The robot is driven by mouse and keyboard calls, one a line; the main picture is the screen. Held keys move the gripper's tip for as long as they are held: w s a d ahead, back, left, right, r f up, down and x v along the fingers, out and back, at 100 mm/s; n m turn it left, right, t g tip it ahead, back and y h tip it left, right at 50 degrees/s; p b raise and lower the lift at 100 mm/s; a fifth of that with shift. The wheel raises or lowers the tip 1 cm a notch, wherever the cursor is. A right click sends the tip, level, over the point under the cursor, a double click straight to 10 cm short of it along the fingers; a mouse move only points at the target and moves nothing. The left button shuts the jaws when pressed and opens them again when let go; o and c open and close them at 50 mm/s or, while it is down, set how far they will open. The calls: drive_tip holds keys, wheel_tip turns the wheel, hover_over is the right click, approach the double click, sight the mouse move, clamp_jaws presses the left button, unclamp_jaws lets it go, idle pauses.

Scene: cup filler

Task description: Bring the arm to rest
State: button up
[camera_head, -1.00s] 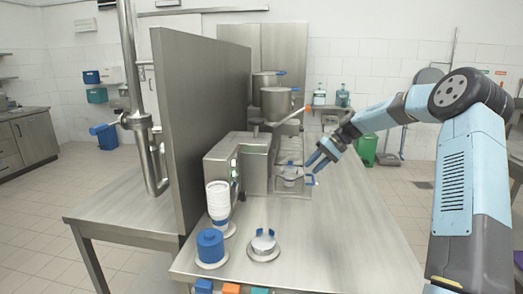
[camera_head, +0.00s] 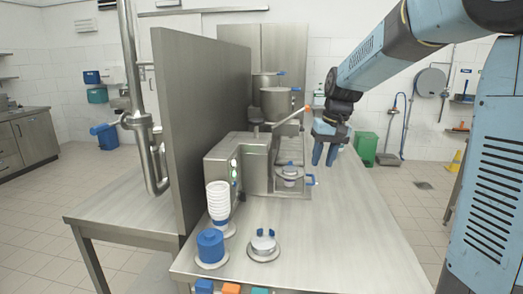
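My gripper (camera_head: 324,152) hangs with its blue fingers pointing down, above the steel table (camera_head: 345,230). A gap shows between the two fingers, and nothing is seen between them. It is to the right of the cup filler machine (camera_head: 240,165), apart from it. My light-blue arm reaches in from the upper right.
A steel holder with blue prongs (camera_head: 263,243), a blue cylinder (camera_head: 210,246) and a stack of white cups (camera_head: 218,204) stand at the table's front left. A steel pot (camera_head: 277,104) is atop the machine. A tall steel panel (camera_head: 200,120) stands left. The table's right side is clear.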

drive_tip(key=s+d+r+t, duration=0.1)
drive_tip(key=s+d+t, duration=0.1)
drive_tip(key=s, duration=1.1)
drive_tip(key=s+d+r+m+t+h, duration=0.1)
drive_tip(key=s+d, duration=0.3)
drive_tip(key=s, duration=1)
drive_tip(key=shift+t+h, duration=0.3)
drive_tip(key=shift+t, duration=0.4)
drive_tip(key=shift+a+r, duration=0.1)
drive_tip(key=shift+a, duration=0.05)
